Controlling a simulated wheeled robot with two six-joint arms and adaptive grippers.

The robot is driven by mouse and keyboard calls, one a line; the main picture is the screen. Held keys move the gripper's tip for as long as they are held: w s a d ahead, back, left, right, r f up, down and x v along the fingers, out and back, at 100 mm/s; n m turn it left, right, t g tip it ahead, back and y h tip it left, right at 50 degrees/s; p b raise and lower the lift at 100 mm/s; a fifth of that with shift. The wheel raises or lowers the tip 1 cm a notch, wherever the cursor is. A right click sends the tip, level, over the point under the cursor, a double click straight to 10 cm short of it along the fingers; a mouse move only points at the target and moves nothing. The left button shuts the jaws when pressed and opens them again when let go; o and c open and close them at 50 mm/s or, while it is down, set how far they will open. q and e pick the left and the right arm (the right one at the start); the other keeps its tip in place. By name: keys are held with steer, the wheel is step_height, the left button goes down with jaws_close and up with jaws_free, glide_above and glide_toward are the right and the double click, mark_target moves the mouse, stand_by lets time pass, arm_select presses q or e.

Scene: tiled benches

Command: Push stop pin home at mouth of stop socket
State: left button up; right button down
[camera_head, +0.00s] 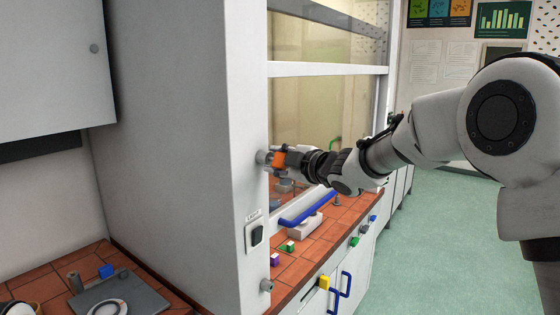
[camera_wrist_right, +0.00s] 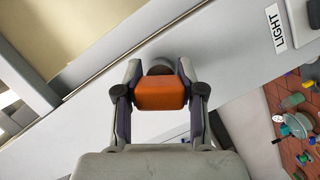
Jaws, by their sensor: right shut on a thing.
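The orange stop pin (camera_head: 279,159) is at the front post of the fume hood, level with the stop socket (camera_head: 262,157), a short grey round fitting on the post. My right gripper (camera_head: 285,158) is shut on the pin. In the right wrist view the pin's orange body (camera_wrist_right: 161,94) sits between the two fingers, with the dark round end of the fitting (camera_wrist_right: 160,69) just beyond it. The pin's tip is hidden, so I cannot tell how deep it sits. My left gripper is not in view.
The hood's white post (camera_head: 190,140) stands close by the gripper. A light switch (camera_head: 255,235) and another grey fitting (camera_head: 267,286) are lower on it. A blue bar handle (camera_head: 307,206) crosses below my right arm. Small coloured blocks (camera_head: 287,246) lie on the tiled bench (camera_head: 300,265).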

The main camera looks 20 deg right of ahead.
steer(key=shift+w+a+p, duration=0.3)
steer(key=shift+w+a, duration=0.15)
steer(key=shift+w, duration=0.15)
stand_by(1.1)
steer(key=c, duration=0.6)
jaws_free()
steer(key=v, duration=1.2)
steer(key=shift+f, duration=0.1)
